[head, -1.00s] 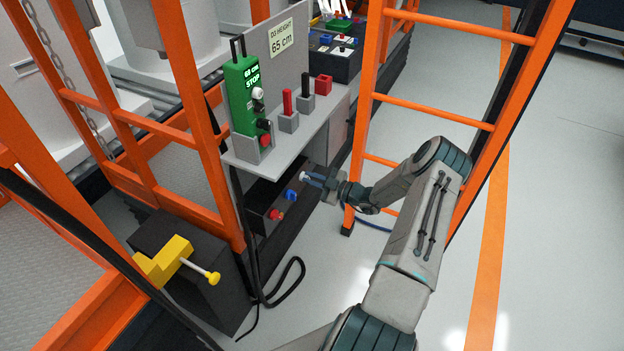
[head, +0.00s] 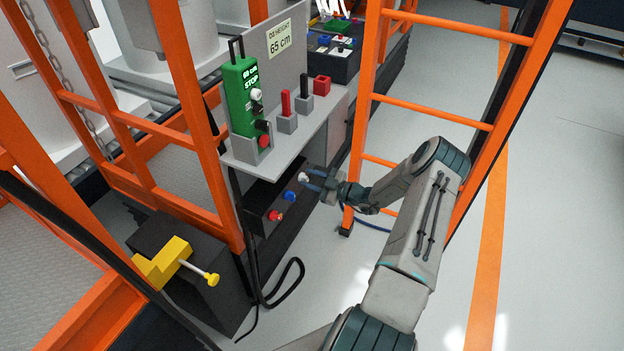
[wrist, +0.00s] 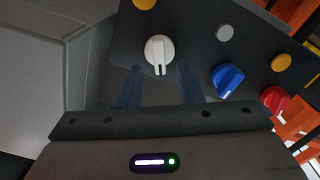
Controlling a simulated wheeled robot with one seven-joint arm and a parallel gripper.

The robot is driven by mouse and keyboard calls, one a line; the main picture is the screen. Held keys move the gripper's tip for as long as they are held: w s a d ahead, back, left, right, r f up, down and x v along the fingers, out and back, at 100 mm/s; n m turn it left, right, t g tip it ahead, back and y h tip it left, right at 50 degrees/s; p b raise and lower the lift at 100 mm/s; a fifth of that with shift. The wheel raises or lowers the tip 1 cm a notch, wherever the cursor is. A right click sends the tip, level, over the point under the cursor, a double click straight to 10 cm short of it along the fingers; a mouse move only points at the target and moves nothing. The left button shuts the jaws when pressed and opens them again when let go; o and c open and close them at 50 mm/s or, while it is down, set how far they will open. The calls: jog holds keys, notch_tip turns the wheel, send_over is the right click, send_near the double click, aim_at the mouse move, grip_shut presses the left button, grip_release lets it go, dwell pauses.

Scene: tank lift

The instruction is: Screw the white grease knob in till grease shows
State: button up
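The white grease knob (wrist: 158,52) shows in the wrist view on a dark panel, its ridged grip pointing down in the picture. In the head view the white knob (head: 303,177) is small, at the upper right end of a row of knobs. My gripper (head: 314,181) is just right of it, fingers pointing at the panel. In the wrist view the fingers of my gripper (wrist: 160,86) stand apart with nothing between them, and the knob lies beyond their tips. A blue knob (wrist: 228,80) and a red knob (wrist: 273,98) are to its right.
Yellow discs (wrist: 281,62) and a grey disc (wrist: 224,33) are on the same panel. A grey shelf (head: 316,118) with a green pendant (head: 242,100) overhangs the knobs. An orange ladder (head: 432,109) stands behind my arm. Black cable hangs at lower left.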

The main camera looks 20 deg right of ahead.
jog(key=v, duration=1.4)
jog(key=shift+b, duration=0.45)
jog(key=shift+w, duration=0.1)
jog(key=s+a+r+n+g+h+p, duration=0.1)
jog(key=s+a+r+n+g, duration=0.2)
jog(key=a+r+n+g, duration=0.9)
jog(key=s+a+r+n+g+h+p, duration=0.1)
jog(key=s+a+r+n+g+p, duration=0.15)
jog(key=a+r+n, duration=1.1)
jog(key=s+r+n+t+h, duration=0.1)
jog(key=s+r+n+h, duration=0.2)
jog(key=n, duration=0.8)
jog(key=s+r+n+t+h+p, duration=0.1)
jog(key=s+r+n+h, duration=0.2)
jog(key=s+n, duration=0.5)
jog(key=s+a+r+n+t+h, duration=0.1)
jog(key=s+r+n+h, duration=0.2)
jog(key=n, duration=1.1)
jog(key=shift+s+p, duration=0.35)
jog(key=shift+s, duration=1.05)
